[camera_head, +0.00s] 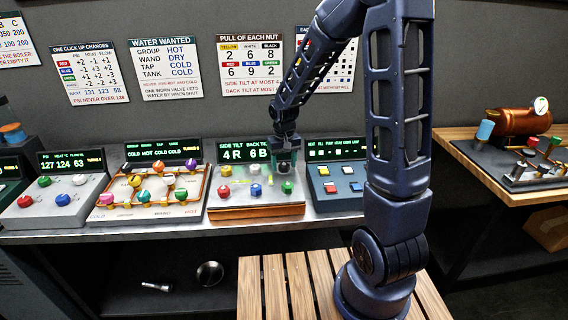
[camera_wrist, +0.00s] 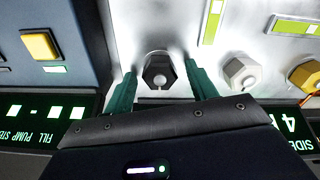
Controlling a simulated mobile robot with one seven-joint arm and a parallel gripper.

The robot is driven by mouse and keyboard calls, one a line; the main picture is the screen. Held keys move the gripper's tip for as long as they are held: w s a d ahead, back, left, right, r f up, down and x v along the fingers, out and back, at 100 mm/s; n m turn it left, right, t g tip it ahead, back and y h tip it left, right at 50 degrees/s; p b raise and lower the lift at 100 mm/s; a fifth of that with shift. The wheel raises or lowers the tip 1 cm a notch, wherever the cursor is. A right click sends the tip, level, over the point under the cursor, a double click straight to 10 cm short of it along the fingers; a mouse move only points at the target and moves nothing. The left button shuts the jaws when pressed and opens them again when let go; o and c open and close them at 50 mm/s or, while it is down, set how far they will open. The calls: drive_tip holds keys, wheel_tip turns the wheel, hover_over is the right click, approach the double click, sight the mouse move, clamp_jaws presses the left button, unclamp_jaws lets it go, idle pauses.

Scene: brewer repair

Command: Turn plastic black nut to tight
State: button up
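The black nut (camera_wrist: 158,72) is a dark hexagon with a pale round centre, on the silver panel (camera_wrist: 140,20) in the wrist view. My gripper (camera_wrist: 161,68) is open, with one green finger on each side of the nut. A gap shows between each finger and the nut, and nothing is gripped. In the head view my gripper (camera_head: 287,146) is low over the back right of the tilt panel (camera_head: 262,211), and the black nut is hard to make out beneath it. The panel's display (camera_head: 244,152) reads 4 R and 6 B.
A white nut (camera_wrist: 240,72) and a yellow nut (camera_wrist: 305,75) sit to the right in the wrist view. In the head view red (camera_head: 224,191), blue (camera_head: 255,190) and green (camera_head: 287,187) nuts line the panel's front. A blue button panel (camera_head: 338,186) stands close on the right.

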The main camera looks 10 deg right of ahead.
sight(285, 164)
drive_tip(key=shift+r, duration=0.1)
wheel_tip(285, 164, up, 11)
drive_tip(key=shift+f, duration=0.2)
idle(0.4)
drive_tip(key=s+d+r+m+t, duration=0.1)
drive_tip(key=s+d+r+t, duration=0.1)
drive_tip(key=s+d+r, duration=0.4)
drive_tip(key=s+d+r+m+t, duration=0.1)
drive_tip(key=s+d+r, duration=0.4)
drive_tip(key=s+d, duration=0.8)
drive_tip(key=shift+s+r+m+t, duration=0.4)
drive_tip(key=shift+s+t, duration=0.3)
drive_tip(key=shift+t, duration=0.1)
idle(0.5)
